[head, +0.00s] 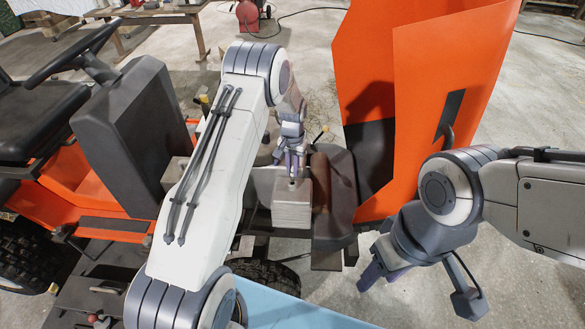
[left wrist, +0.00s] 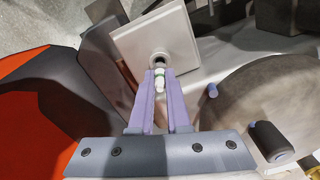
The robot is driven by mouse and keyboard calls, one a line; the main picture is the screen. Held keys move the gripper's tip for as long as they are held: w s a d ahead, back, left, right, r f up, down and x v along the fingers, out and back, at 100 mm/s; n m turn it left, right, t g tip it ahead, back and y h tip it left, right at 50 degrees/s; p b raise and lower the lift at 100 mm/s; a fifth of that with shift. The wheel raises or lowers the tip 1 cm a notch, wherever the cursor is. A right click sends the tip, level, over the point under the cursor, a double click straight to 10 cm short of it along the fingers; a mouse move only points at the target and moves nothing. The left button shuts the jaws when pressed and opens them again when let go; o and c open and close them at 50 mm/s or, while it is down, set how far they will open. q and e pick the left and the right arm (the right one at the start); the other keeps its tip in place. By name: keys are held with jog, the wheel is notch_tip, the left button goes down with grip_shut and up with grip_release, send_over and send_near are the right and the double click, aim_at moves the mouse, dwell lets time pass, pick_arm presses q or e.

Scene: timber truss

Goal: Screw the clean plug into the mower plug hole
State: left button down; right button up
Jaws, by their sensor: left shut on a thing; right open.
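My left gripper (head: 291,172) points down at the pale block-shaped part (head: 292,213) of the mower engine. In the left wrist view its two purple fingers (left wrist: 160,97) are shut on the plug (left wrist: 159,84), a small white piece with a green band. The plug's far end is at the dark round plug hole (left wrist: 160,58) in the pale block's square face. I cannot tell how deep it sits. The plug is too small to make out in the head view. My right gripper (head: 376,272) is open and empty, off to the right above the floor.
The raised orange hood (head: 440,85) stands right of the engine. The steering wheel (head: 72,52) and grey console (head: 130,125) are to the left. A light-blue surface (head: 300,312) lies at the front. A round grey engine part (left wrist: 255,105) is beside the fingers.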

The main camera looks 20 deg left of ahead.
pick_arm(q)
jog(key=shift+f+b, duration=0.6)
jog(key=shift+f, duration=0.5)
jog(key=c, duration=0.8)
grip_release()
